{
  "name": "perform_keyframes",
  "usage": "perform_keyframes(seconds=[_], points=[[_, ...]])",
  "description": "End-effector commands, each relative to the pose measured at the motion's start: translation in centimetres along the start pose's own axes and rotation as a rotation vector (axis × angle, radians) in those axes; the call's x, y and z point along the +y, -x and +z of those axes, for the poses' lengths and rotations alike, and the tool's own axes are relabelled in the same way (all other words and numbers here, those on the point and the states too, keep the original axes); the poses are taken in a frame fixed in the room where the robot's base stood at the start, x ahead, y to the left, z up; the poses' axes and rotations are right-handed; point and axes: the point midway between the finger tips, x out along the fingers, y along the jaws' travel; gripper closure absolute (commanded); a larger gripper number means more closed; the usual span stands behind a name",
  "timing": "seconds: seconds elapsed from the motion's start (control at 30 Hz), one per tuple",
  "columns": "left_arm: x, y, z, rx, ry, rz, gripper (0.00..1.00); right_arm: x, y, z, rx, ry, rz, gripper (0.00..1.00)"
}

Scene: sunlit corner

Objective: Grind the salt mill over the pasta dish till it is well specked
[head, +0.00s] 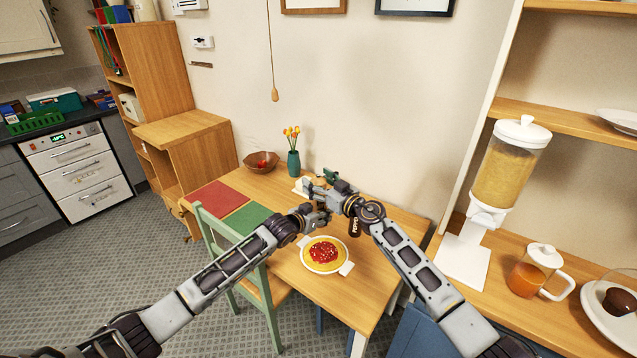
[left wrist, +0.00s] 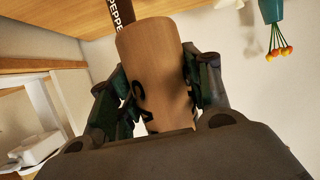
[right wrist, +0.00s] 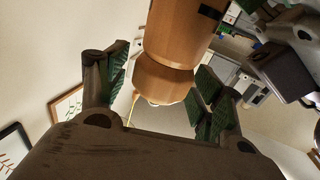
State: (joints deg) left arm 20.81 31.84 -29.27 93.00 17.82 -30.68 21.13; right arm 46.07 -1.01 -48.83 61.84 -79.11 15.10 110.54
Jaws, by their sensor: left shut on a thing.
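The pasta dish (head: 309,265) is a white two-handled dish on the table, holding yellow pasta with red sauce and some pale specks. My left gripper (head: 320,208) is above and behind it, shut on the wooden salt mill (left wrist: 150,75). Dark letters show partly on the mill's body. My right gripper (head: 334,184) is just beyond; in the right wrist view its open fingers stand either side of the mill's rounded wooden end (right wrist: 160,82), with a gap visible at left. In the head view the grippers mostly hide the mill. A dark pepper mill (head: 355,228) stands right of the dish.
The table (head: 290,268) also bears red (head: 215,197) and green (head: 247,218) mats, a brown bowl (head: 261,162) and a teal flower vase (head: 293,163). A green chair (head: 228,250) is at the near left. A shelf with a cereal dispenser (head: 505,165) is at right.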

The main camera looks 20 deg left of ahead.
Motion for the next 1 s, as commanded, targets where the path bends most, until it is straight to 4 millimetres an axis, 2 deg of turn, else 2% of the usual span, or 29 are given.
perform_keyframes(seconds=[0.03,0.3,0.33,1.0], points=[[0.0,0.0,-0.1,0.002,0.0,0.0,0.83,0.0,0.0,0.0,0.0,0.0,0.0,0.42],[0.0,0.0,-0.1,0.002,0.0,0.0,0.83,0.0,0.0,0.0,0.0,0.0,0.0,0.77],[0.0,0.0,-0.1,0.002,0.0,0.0,0.83,0.0,0.0,0.0,0.0,0.0,0.0,0.79],[0.2,0.0,0.3,-0.005,0.0,0.003,0.83,-0.9,-0.7,-1.7,0.029,0.009,0.036,0.79]])
